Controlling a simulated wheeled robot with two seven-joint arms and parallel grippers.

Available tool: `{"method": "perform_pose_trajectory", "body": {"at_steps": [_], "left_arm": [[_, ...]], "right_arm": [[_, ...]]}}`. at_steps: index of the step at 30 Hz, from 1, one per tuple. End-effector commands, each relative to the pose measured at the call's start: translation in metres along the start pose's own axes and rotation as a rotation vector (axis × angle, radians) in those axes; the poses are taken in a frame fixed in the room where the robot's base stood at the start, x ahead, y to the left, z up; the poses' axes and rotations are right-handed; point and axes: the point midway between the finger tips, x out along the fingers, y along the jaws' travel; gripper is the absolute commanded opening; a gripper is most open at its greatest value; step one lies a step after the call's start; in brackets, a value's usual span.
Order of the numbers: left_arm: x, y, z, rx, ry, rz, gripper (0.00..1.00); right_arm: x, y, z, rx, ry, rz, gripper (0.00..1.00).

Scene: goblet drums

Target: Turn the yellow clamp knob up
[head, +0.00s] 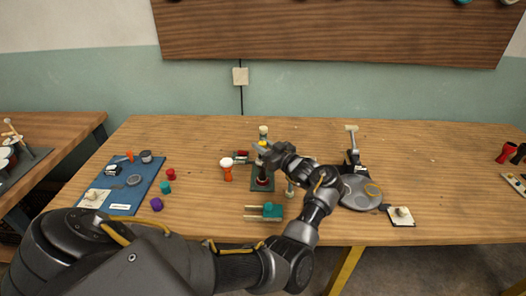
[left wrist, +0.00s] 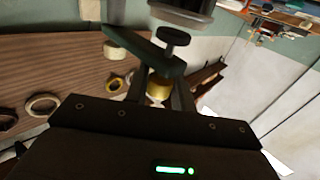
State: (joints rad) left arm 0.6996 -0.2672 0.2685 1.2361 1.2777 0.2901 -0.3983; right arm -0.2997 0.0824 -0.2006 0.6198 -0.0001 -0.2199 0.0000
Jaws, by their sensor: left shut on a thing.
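The yellow clamp knob (head: 262,143) shows near the top of a small upright stand on a dark green base (head: 262,184). My left gripper (head: 264,149) reaches it from the right, at knob height. In the left wrist view the yellow knob (left wrist: 158,89) sits between the two fingers, and the gripper (left wrist: 160,92) is shut on it. A black knob (left wrist: 174,41) and a dark green bar (left wrist: 145,48) show just beyond. The fingers and hand hide part of the stand. My right gripper is not in view.
An orange goblet drum with a white top (head: 227,169) stands left of the stand. A teal clamp (head: 270,211) lies in front. A blue mat (head: 127,190) with small parts is at left, and a grey disc (head: 360,192) at right. The table's far right-middle is clear.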

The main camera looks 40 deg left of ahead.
Motion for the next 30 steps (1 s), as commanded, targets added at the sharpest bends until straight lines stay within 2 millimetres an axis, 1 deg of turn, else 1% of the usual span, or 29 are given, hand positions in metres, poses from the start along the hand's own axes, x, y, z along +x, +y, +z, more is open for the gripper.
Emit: {"method": "perform_pose_trajectory", "body": {"at_steps": [2, 14, 15, 19, 30], "left_arm": [[0.0008, 0.0006, -0.0011, -0.003, 0.003, -0.007, 0.02], [0.0016, 0.0004, -0.0029, -0.004, 0.005, -0.012, 0.02], [0.0016, 0.0004, -0.0029, -0.004, 0.005, -0.012, 0.29], [0.0012, 0.0004, -0.0023, -0.003, 0.004, -0.011, 0.45], [0.0008, 0.0002, -0.0012, -0.002, 0.002, -0.011, 0.45]], "right_arm": [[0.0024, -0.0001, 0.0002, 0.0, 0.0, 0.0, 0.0], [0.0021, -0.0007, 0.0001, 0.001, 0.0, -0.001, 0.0], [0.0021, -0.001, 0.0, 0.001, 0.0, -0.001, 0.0], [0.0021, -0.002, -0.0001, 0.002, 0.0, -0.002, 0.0], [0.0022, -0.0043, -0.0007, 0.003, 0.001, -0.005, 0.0]]}}
